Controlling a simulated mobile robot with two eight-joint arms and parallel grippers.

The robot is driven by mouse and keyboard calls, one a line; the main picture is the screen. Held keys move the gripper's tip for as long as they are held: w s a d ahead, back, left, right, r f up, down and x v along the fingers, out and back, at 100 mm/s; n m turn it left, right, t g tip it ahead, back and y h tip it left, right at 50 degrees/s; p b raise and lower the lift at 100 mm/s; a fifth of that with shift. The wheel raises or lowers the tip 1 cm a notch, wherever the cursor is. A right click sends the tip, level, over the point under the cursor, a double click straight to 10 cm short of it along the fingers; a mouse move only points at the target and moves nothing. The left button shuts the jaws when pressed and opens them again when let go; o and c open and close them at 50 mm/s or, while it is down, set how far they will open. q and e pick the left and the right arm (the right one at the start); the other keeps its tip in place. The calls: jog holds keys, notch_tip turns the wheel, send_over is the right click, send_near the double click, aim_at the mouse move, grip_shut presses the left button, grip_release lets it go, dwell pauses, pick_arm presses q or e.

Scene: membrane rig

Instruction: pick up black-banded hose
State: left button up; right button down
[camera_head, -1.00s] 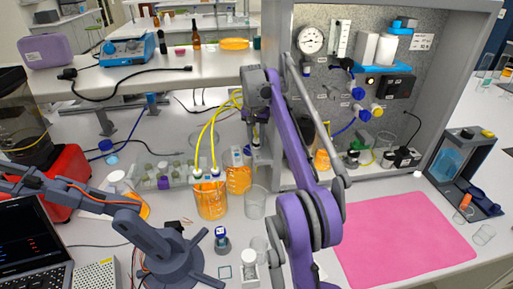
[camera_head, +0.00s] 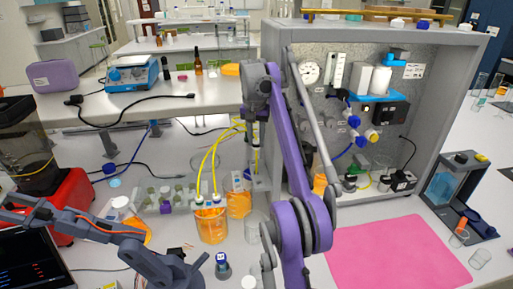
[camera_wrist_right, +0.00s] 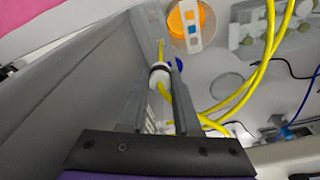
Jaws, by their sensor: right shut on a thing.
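The black-banded hose is yellow, with a white end fitting and a dark band (camera_wrist_right: 160,74) seen between the fingers in the right wrist view. My right gripper (camera_head: 257,145) points down beside the grey rig panel and is shut on this fitting. Yellow tubing (camera_wrist_right: 268,50) bends away from the grip. In the head view, two yellow hoses (camera_head: 207,165) rise from the orange-filled beaker (camera_head: 211,228) and curve toward the gripper; their far ends are hard to separate there.
The grey rig cabinet (camera_head: 440,105) with gauge and valves stands right of the gripper. A pink mat (camera_head: 395,252) lies clear in front. A clear empty beaker (camera_head: 253,226) and a rack of vials (camera_head: 165,198) stand near the orange beaker.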

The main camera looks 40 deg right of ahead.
notch_tip(320, 180, up, 3)
jog(key=shift+f, duration=0.15)
pick_arm(q)
notch_tip(320, 180, down, 7)
jog(key=s+b, duration=0.3)
jog(key=b, duration=0.2)
jog(key=shift+r+g, duration=0.2)
jog(key=shift+g, duration=0.2)
pick_arm(e)
jog(key=s+a+f, duration=0.1)
jog(key=s+a, duration=1)
jog(key=a, duration=0.2)
jog(key=shift+s+a, duration=0.3)
jog(key=shift+s, duration=0.1)
jog(key=c, duration=1.3)
grip_release()
grip_shut()
